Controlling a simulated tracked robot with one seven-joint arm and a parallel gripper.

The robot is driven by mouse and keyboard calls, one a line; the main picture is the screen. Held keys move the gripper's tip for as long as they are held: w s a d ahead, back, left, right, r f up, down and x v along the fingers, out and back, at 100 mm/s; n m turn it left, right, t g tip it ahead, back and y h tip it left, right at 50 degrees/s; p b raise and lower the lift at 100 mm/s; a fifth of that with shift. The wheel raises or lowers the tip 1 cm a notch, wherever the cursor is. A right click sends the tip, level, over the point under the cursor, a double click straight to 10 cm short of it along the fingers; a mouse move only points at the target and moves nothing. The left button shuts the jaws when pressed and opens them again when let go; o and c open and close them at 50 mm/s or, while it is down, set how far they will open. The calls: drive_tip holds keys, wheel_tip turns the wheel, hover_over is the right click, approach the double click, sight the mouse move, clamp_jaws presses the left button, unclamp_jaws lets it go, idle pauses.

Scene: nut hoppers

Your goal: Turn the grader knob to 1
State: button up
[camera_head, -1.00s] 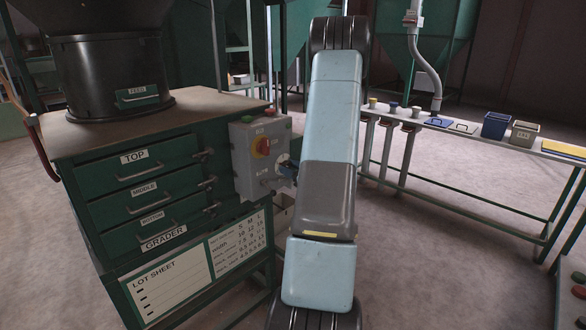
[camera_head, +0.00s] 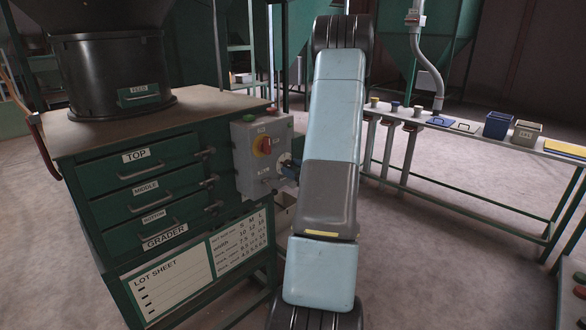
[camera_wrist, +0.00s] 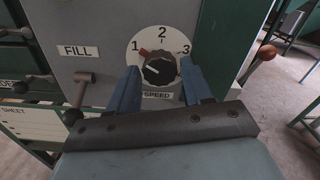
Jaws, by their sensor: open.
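The grader knob (camera_wrist: 158,68) is black and sits on a round white dial marked 1, 2 and 3, above a SPEED label (camera_wrist: 158,95). A red mark (camera_wrist: 145,54) shows at the knob's upper left, on the side of the 1. My gripper (camera_wrist: 160,70) is open, its two blue fingers left and right of the knob. I cannot tell whether they touch it. In the head view, the grey control box (camera_head: 250,178) is on the right side of the green grader (camera_head: 90,190). My arm hides part of the scene there, and the knob is not clear.
In the wrist view, a lever (camera_wrist: 79,92) stands left of the dial near a FILL label (camera_wrist: 78,51). A red-ended handle (camera_wrist: 267,53) is at the right. In the head view, a red switch (camera_head: 262,146) is on the box. A bench (camera_head: 470,140) with containers stands to the right.

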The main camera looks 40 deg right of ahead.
drive_tip(key=s+d, duration=0.1)
drive_tip(key=s, duration=1.2)
drive_tip(key=shift+w, duration=0.1)
drive_tip(key=w+a+r+n+g+y, duration=0.1)
drive_tip(key=a+r+n+g+y, duration=0.3)
drive_tip(key=a, duration=0.6)
drive_tip(key=a+r+n+g+y, duration=0.2)
drive_tip(key=a+r+n+g, duration=0.15)
drive_tip(key=a+n, duration=0.45)
drive_tip(key=w+a+r+n+g+y, duration=0.1)
drive_tip(key=a+r+n+g+y, duration=0.3)
drive_tip(key=a, duration=0.7)
drive_tip(key=s+a+r+n+h, duration=0.5)
drive_tip(key=s+n, duration=0.2)
drive_tip(key=n, duration=0.1)
drive_tip(key=s+a+r+n+h, duration=0.4)
drive_tip(key=s+a+n+h, duration=0.1)
drive_tip(key=s+n+h, duration=0.1)
drive_tip(key=shift+s+a+r+n+g, duration=0.2)
drive_tip(key=shift+s+r+n+g, duration=0.2)
drive_tip(key=shift+s+n, duration=0.6)
drive_tip(key=shift+w, duration=0.15)
